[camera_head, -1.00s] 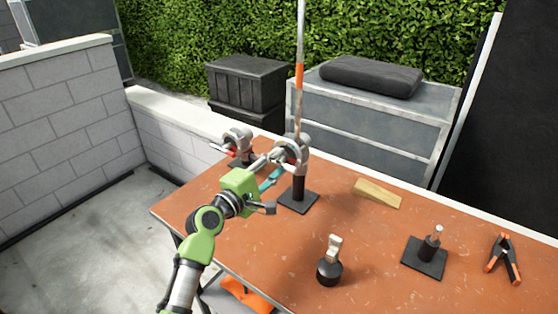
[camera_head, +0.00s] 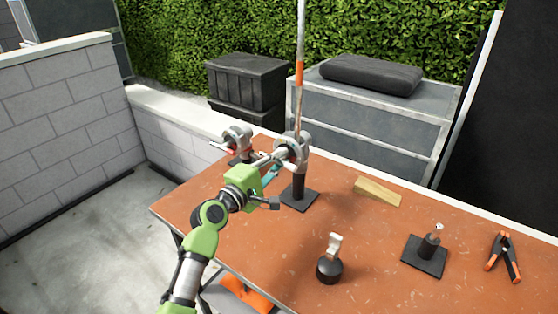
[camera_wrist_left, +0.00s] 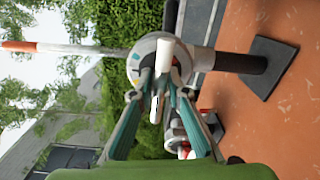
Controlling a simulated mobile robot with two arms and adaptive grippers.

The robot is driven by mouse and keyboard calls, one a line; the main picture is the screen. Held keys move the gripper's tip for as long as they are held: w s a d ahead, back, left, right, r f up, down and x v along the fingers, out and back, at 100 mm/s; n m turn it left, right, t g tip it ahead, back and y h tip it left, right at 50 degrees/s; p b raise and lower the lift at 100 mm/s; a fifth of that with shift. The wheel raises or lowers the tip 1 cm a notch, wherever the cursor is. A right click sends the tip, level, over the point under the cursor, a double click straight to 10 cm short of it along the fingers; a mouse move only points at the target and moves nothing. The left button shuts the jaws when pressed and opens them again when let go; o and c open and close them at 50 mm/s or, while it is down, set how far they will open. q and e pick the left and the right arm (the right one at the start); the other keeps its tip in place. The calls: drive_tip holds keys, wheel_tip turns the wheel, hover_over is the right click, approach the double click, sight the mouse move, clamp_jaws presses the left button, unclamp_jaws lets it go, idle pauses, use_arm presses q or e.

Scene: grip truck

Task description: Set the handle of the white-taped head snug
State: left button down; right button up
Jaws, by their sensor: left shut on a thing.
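The near grip head (camera_head: 293,148) is a grey round clamp on top of a black post with a square black base (camera_head: 299,197). A tall pole with an orange band (camera_head: 299,75) rises from this head. In the left wrist view the same head (camera_wrist_left: 150,46) fills the centre, with a white piece (camera_wrist_left: 163,58) on its front. My left gripper (camera_head: 279,162) has teal fingers and is shut on the handle (camera_wrist_left: 157,100) of this head. The fingers partly hide the handle. My right gripper is not in view.
A second head with a red handle (camera_head: 237,137) stands behind and left. A wooden wedge (camera_head: 377,192), a black stand (camera_head: 425,256), an orange-tipped clamp (camera_head: 504,258) and a black round-based object (camera_head: 330,268) occupy the right half of the orange table (camera_head: 240,240).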

use_arm(q)
drive_tip(key=m+b, duration=0.3)
drive_tip(key=m, duration=0.2)
drive_tip(key=shift+f, duration=0.15)
drive_tip(key=m+b, duration=0.2)
drive_tip(key=m, duration=0.3)
drive_tip(key=shift+m, duration=0.4)
drive_tip(key=m+b, duration=0.1)
drive_tip(key=m, duration=0.2)
drive_tip(key=shift+m, duration=2.2)
drive_tip(key=c, duration=2)
unclamp_jaws()
drive_tip(key=shift+o, duration=0.2)
